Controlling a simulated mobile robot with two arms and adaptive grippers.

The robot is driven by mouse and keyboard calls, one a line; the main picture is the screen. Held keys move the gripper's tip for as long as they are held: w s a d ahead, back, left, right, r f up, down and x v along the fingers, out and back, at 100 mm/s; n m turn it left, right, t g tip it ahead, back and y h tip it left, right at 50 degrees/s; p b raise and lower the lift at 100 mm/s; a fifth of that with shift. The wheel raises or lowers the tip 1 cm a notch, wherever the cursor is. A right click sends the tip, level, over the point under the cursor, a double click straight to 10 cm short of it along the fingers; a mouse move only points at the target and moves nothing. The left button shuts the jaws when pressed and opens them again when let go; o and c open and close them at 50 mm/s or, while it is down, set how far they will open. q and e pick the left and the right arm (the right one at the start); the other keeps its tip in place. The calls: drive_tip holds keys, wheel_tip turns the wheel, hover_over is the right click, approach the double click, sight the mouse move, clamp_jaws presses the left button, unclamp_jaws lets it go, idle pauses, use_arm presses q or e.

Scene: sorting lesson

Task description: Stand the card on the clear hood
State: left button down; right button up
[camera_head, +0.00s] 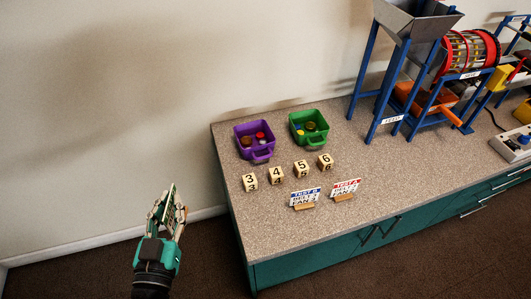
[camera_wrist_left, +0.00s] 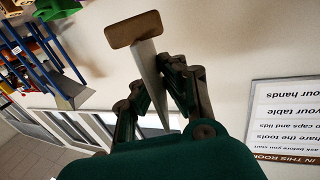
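My left gripper (camera_head: 167,206) is in the air left of the bench, over the floor. It is shut on a card (camera_wrist_left: 149,70), which shows nearly edge-on between its fingers in the left wrist view. The card's brown base (camera_wrist_left: 132,29) sticks out past the fingertips. In the head view the card (camera_head: 170,191) is a thin, partly hidden strip. A drum machine (camera_head: 470,52) stands at the bench's far right. I cannot clearly make out a clear hood on it. My right gripper is not in view.
On the bench (camera_head: 290,233) stand a purple bin (camera_head: 262,153), a green bin (camera_head: 312,139), several numbered blocks (camera_head: 277,175) and two cards on wooden bases, TEST B (camera_head: 305,195) and TEST A (camera_head: 346,187). A blue-framed hopper (camera_head: 410,20) rises at the back right.

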use_arm(q)
drive_tip(key=w+d+f+m+g+h+b, duration=0.1)
drive_tip(key=d+f+m+g+h, duration=0.1)
drive_tip(key=d+m+h, duration=0.4)
drive_tip(key=w+d+f+m+g+h, duration=0.1)
drive_tip(key=d+f+h, duration=0.25)
drive_tip(key=d, duration=0.45)
drive_tip(key=s+d+f+m+g+h, duration=0.3)
drive_tip(key=d+m+g+h, duration=0.1)
drive_tip(key=d+g, duration=0.1)
drive_tip(key=s+d+f+m+g+h+b, duration=0.1)
drive_tip(key=s+d+f+m+g+h, duration=0.2)
drive_tip(key=d+g, duration=0.3)
drive_tip(key=shift+f+m+h, duration=0.15)
drive_tip(key=shift+m+h, duration=0.4)
drive_tip(key=shift+m, duration=0.15)
drive_tip(key=shift+s, duration=0.1)
